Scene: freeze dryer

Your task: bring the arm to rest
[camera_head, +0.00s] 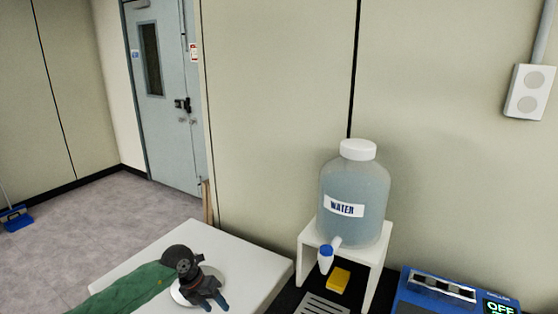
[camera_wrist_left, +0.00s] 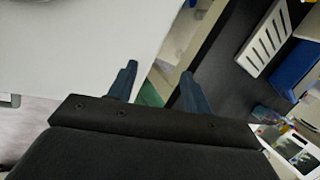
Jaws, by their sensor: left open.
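My left gripper (camera_head: 208,302) is at the bottom of the head view, over the white tabletop (camera_head: 215,247). Its dark blue fingers point down toward the bottom edge of the picture. In the left wrist view the two fingers of the left gripper (camera_wrist_left: 158,82) stand apart with nothing held between them. My right gripper is in neither view.
A water jug (camera_head: 353,190) with a tap stands on a white stand (camera_head: 384,248). A yellow block (camera_head: 339,280) lies below it, near a slotted grey tray (camera_head: 322,305). A blue device (camera_head: 425,295) showing OFF is at the lower right. Open floor (camera_head: 85,225) lies left.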

